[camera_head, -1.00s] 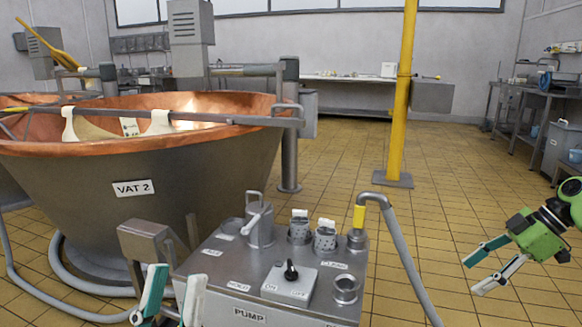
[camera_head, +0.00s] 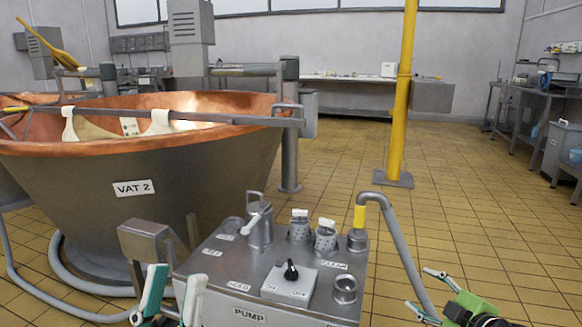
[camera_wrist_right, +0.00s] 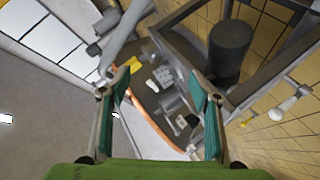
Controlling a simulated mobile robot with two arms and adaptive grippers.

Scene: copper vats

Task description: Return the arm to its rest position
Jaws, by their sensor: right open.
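My right gripper (camera_head: 420,288) is at the bottom right in the head view, over the tiled floor and right of the pump cabinet (camera_head: 215,262). It is open and empty, with its fingers pointing left. In the right wrist view its two teal-padded fingers (camera_wrist_right: 160,90) stand wide apart with nothing between them. My left gripper (camera_head: 174,280) is at the bottom left, in front of the pump cabinet's left side. Its fingers point up with a gap between them, and no held object shows.
A grey hose (camera_head: 398,240) curves down from the cabinet's right side, close to my right gripper. The copper vat (camera_head: 120,185) labelled VAT 2 stands at the left. A yellow post (camera_head: 402,100) rises behind. The tiled floor (camera_head: 480,200) at the right is clear.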

